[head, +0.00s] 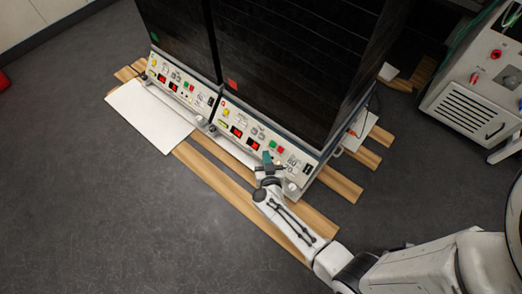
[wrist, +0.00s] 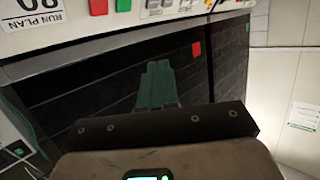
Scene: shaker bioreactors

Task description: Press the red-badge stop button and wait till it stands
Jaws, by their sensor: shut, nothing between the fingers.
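The red-badge shaker is the right-hand one of two dark-fronted units. Its red badge (head: 232,84) is on the dark front and also shows in the wrist view (wrist: 196,49). Its control panel (head: 222,122) has a green button (head: 271,143) and a red button (head: 279,150) side by side. Both show at the wrist view's top edge, the red button (wrist: 98,6) left of the green button (wrist: 124,5). My gripper (head: 267,157) is shut and empty, close to the panel near these buttons. Its green fingers (wrist: 157,85) appear apart from both buttons. Contact elsewhere cannot be told.
The left shaker has a green badge (head: 154,37) and a similar panel (head: 180,88). Red displays (head: 253,145) are lit but unreadable. A white board (head: 150,115) and wooden slats (head: 215,175) lie in front. A grey machine (head: 470,95) stands right.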

